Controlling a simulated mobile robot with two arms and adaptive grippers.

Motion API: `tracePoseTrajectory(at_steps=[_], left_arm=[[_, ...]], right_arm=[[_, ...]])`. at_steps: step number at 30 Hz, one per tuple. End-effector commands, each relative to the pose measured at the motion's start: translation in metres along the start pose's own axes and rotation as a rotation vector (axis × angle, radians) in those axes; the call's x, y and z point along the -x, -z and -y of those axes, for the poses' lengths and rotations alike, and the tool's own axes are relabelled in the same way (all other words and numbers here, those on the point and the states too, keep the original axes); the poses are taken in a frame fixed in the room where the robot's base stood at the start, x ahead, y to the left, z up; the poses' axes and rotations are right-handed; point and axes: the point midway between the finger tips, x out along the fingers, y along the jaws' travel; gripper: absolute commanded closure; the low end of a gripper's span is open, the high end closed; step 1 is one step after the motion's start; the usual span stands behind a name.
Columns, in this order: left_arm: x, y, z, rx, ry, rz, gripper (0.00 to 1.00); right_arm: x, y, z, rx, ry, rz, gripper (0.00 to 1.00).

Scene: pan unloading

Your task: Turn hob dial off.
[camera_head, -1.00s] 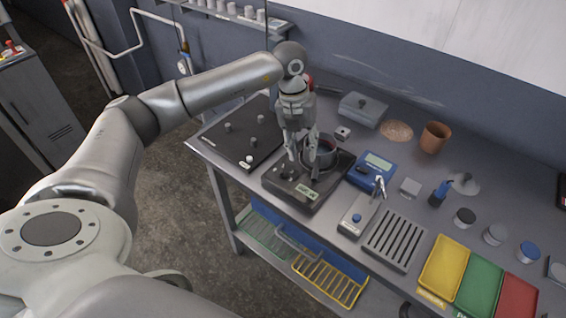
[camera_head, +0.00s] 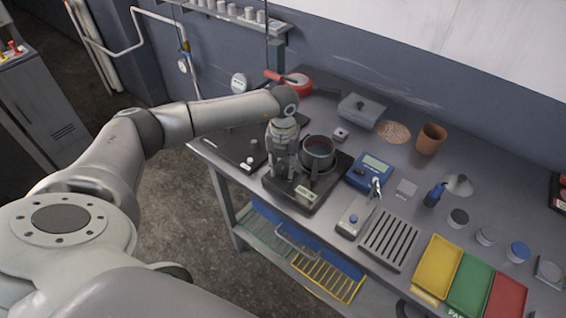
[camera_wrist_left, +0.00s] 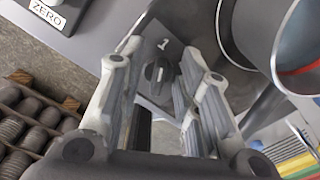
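The hob (camera_head: 309,199) is a low dark unit near the table's front edge, with a dark pan (camera_head: 318,148) on it. In the left wrist view the dial (camera_wrist_left: 158,73) is a small black knob on the hob's panel, below a white "1" mark. The pan also shows there at the upper right (camera_wrist_left: 262,35). My left gripper (camera_head: 281,174) is over the hob's left part, beside the pan. In the wrist view its fingers (camera_wrist_left: 162,68) are open, one on each side of the dial; contact cannot be told. The gripper hides the dial in the head view.
A dark board with pegs (camera_head: 228,150) lies left of the hob. A blue device (camera_head: 369,172) and a slotted grey rack (camera_head: 390,238) stand to the right. A red round item (camera_head: 297,84) is behind the gripper. Bare table lies between the items at right.

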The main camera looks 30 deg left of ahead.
Motion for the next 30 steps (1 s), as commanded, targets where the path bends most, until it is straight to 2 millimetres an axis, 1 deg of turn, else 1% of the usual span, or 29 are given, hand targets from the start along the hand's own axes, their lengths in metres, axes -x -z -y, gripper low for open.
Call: tracePoseTrajectory(at_steps=[8, 15, 23, 30], left_arm=[[-0.002, 0.0001, 0.0, 0.0, 0.0, 0.0, 0.69], [-0.0016, 0.0, 0.0002, -0.001, 0.0, 0.0, 1.0], [-0.0014, 0.0, 0.0001, 0.004, 0.001, 0.0, 1.0], [-0.0017, 0.0, -0.0005, 0.073, 0.001, 0.0, 1.0]], right_arm=[[0.0001, -0.0001, 0.0, 0.001, 0.0, 0.0, 0.6], [0.0002, -0.0003, -0.0009, 0.002, -0.001, 0.0, 0.6], [0.0001, -0.0009, -0.0039, 0.003, -0.004, 0.001, 0.6], [-0.0019, -0.0012, -0.0044, 0.003, -0.005, 0.001, 0.6]])
